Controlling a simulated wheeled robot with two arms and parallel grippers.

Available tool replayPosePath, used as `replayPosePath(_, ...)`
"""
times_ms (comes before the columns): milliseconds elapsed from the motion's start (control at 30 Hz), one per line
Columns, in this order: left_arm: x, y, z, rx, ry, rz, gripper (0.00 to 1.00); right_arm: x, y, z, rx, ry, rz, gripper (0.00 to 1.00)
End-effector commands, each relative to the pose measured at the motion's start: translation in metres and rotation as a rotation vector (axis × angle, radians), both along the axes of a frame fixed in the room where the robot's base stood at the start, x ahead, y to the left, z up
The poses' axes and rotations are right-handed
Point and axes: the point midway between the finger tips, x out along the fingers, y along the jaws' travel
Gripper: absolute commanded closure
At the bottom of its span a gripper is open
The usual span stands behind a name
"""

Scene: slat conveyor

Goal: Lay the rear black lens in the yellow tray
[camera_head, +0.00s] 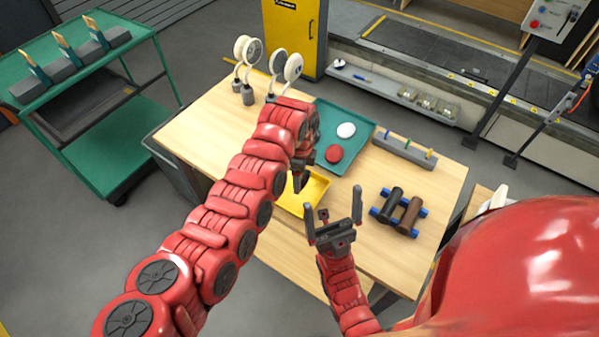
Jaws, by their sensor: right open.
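The yellow tray (317,188) lies on the wooden table, partly hidden by my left arm and gripper. My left gripper (299,184) points down over the tray's far left part; its fingers are too covered to tell their opening. My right gripper (334,216) is open and empty, its fingers pointing up in the picture near the tray's right side. I cannot identify a black lens with certainty.
A teal tray (361,133) holds a white oval (346,130) and a red oval (333,154). A grey rack (404,150) with coloured pegs stands right of it. A black roller (387,205) and a brown roller (410,213) rest on blue supports.

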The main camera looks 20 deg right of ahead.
Motion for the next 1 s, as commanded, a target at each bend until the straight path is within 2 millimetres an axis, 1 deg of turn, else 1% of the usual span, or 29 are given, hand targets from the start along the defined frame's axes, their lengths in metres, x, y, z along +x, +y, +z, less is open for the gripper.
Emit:
replayPosePath(100, 0.000, 0.000, -0.004, 0.001, 0.001, 0.000, 0.76, 0.000, 0.000, -0.002, 0.000, 0.000, 0.000, 0.00)
replayPosePath(367, 0.000, 0.000, -0.004, 0.001, 0.002, 0.000, 0.76, 0.000, 0.000, -0.002, 0.000, 0.000, 0.000, 0.00)
replayPosePath(400, 0.000, 0.000, -0.004, 0.001, 0.002, 0.000, 0.24, 0.000, 0.000, -0.001, 0.000, 0.000, 0.000, 0.00)
replayPosePath(533, 0.000, 0.000, -0.004, 0.001, 0.002, 0.000, 0.00, 0.000, 0.000, -0.002, 0.000, 0.000, 0.000, 0.00)
replayPosePath(833, 0.000, 0.000, -0.003, 0.001, 0.001, 0.001, 0.00, 0.000, 0.000, -0.004, 0.000, 0.000, 0.000, 0.00)
replayPosePath(933, 0.001, 0.001, 0.005, 0.001, 0.001, 0.002, 0.00, 0.000, 0.000, -0.009, 0.000, 0.000, 0.000, 0.00)
replayPosePath(1000, 0.001, 0.000, 0.016, -0.003, -0.002, 0.001, 0.00, 0.000, 0.000, -0.016, 0.000, 0.000, 0.000, 0.00)
